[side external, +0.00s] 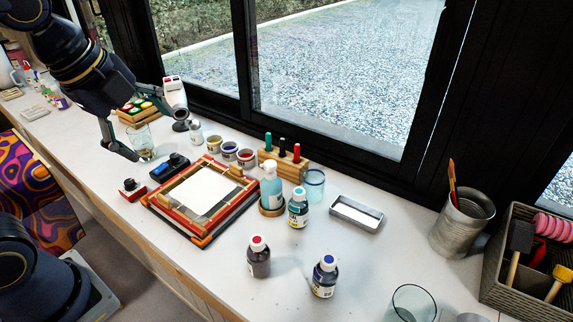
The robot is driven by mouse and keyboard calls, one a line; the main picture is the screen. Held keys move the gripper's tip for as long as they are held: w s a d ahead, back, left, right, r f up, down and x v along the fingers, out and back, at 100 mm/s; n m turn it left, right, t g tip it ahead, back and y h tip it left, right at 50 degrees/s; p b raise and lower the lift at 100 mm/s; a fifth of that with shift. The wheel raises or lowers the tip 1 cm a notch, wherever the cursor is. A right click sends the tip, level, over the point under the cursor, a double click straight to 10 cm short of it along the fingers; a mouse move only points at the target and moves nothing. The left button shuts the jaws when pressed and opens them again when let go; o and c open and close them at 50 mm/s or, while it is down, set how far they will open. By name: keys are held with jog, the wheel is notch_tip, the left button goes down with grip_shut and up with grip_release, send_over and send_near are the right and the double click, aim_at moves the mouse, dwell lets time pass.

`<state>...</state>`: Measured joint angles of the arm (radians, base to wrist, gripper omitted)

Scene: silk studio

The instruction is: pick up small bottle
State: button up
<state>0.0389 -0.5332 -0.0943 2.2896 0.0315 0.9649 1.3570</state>
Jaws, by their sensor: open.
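I cannot tell which is meant by the small bottle. My gripper (157,141) is open at the upper left, its fingers spread wide and apart from these bottles. A clear glass (141,143) shows between the fingers, and a small white container (196,133) stands just right of them.
A red-edged wooden frame (187,232) lies mid-table. Around it are paint jars (229,151), a wooden marker block (291,168) and a metal tray (356,214). A metal can (461,228), a clear glass (413,304) and a tool basket (528,290) stand right. The window borders the back.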

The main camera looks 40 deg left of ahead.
jog(key=w+d+f+m+g, duration=0.2)
jog(key=w+d+m, duration=0.3)
jog(key=m, duration=0.4)
jog(key=m+g, duration=0.3)
jog(key=m, duration=0.4)
send_over(259, 250)
jog(key=w+a, duration=0.1)
notch_tip(259, 250, down, 8)
jog(key=f, duration=0.1)
notch_tip(259, 250, down, 10)
jog(key=shift+a+f, duration=0.1)
jog(key=shift+f, duration=0.1)
notch_tip(259, 250, down, 6)
jog(key=shift+r, duration=0.1)
jog(key=c, duration=1.3)
jog(key=shift+r, duration=0.15)
